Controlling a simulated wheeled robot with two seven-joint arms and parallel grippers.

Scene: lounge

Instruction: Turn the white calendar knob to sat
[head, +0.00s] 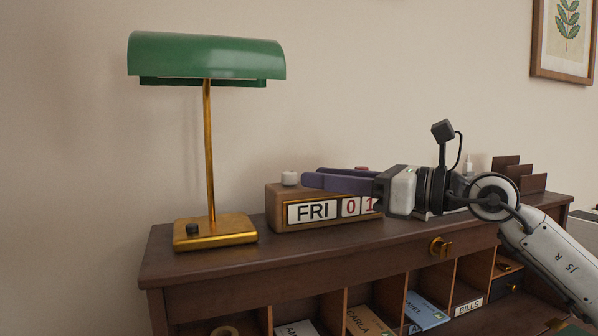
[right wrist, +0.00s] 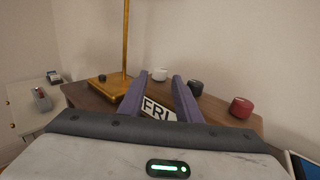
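The wooden calendar (head: 276,213) stands on the desk top and reads FRI and 01; my gripper hides its right end. The white knob (head: 290,178) sits on top at its left end. In the right wrist view the white knob (right wrist: 160,74) lies just beyond the fingertips, between their lines. A dark knob (right wrist: 195,87) and a red knob (right wrist: 241,107) are to its right. My right gripper (head: 312,176) reaches in from the right over the calendar, its purple fingers apart and empty, tips just short of the white knob. My left gripper is not in view.
A brass lamp (head: 213,231) with a green shade (head: 205,56) stands left of the calendar. The desk (head: 160,258) has open mail slots below its top. A wooden letter rack (head: 532,183) stands at the right, behind my arm.

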